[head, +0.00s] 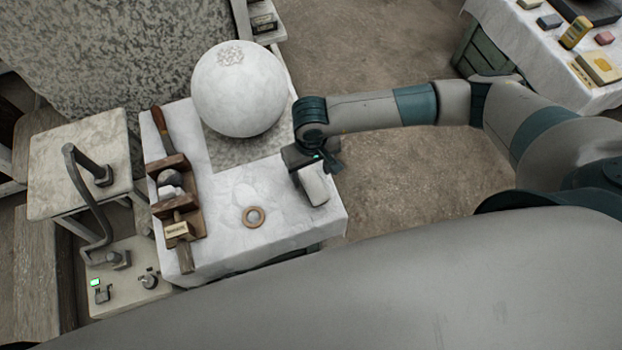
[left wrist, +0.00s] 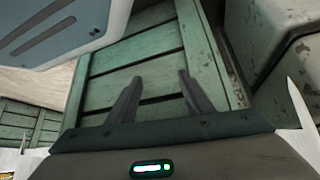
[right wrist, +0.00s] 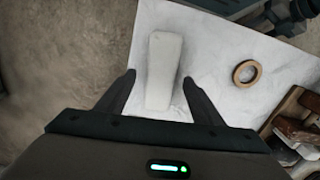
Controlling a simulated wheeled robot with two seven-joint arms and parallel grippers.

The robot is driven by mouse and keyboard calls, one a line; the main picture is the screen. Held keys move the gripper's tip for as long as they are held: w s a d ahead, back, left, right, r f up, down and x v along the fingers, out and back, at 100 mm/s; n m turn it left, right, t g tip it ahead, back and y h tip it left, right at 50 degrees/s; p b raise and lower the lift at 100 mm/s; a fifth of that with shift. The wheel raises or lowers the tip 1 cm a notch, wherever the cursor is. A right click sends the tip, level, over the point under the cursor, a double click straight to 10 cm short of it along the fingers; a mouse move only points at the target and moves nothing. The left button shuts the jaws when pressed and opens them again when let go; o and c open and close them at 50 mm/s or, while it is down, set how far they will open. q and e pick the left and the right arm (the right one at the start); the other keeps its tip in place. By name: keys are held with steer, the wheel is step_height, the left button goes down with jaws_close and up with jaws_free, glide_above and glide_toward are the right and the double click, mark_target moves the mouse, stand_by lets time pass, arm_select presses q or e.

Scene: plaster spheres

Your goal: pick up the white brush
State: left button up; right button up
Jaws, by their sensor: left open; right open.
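The white brush, a pale oblong block (head: 313,187), lies near the right edge of the white-covered table (head: 222,245). In the right wrist view the brush (right wrist: 164,60) lies lengthwise ahead, its near end between the fingers of my right gripper (right wrist: 159,79). The gripper is open, with a gap visible on each side of the brush; I cannot tell its height above it. In the head view my right gripper (head: 318,165) is over the brush's far end and hides part of it. My left gripper (left wrist: 160,77) is open and empty before green wooden boards.
A wooden ring (head: 254,217) lies left of the brush. A wooden tool tray (head: 196,222) is along the table's left side. A large plaster sphere (head: 239,89) stands at the back. The cloth around the ring is clear.

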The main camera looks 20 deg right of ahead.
mark_target(311, 178)
step_height(311, 178, down, 3)
steer(key=shift+f+p, duration=0.1)
steer(key=shift+p, duration=0.4)
steer(key=shift+f, duration=0.6)
arm_select(q)
steer(key=shift+s+a+f, duration=0.1)
steer(key=shift+s+f, duration=0.05)
steer(key=shift+s, duration=0.35)
steer(key=shift+s+f, duration=0.15)
steer(key=shift+s, duration=0.3)
arm_select(e)
steer(key=c, duration=1.2)
